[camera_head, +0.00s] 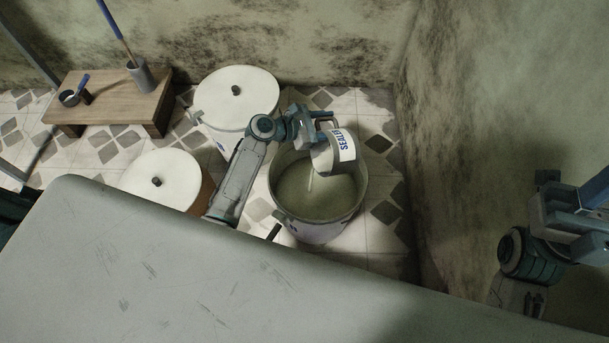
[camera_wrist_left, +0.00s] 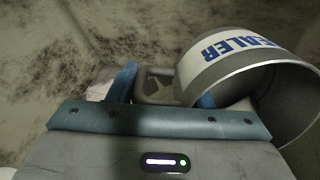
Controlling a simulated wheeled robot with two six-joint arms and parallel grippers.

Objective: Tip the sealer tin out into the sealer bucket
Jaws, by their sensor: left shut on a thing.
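The sealer tin (camera_head: 340,152) is tilted over the sealer bucket (camera_head: 317,229), with its lettered white label facing up. A thin pale stream runs from it down to the grey-green liquid in the open bucket. My left gripper (camera_head: 318,128) is shut on the tin at the bucket's far rim. In the left wrist view the tin (camera_wrist_left: 240,62) shows on its side, its open rim toward the right, with the blue fingers of my left gripper (camera_wrist_left: 165,88) at its handle. My right gripper (camera_head: 585,200) is at the right edge, apart from everything; its jaws are unclear.
Two white-lidded containers (camera_head: 237,98) (camera_head: 160,182) stand left of the bucket. A low wooden bench (camera_head: 110,105) at the back left holds a cup with a brush and smaller items. A grey surface (camera_head: 200,270) fills the front. Stained walls close the back and right.

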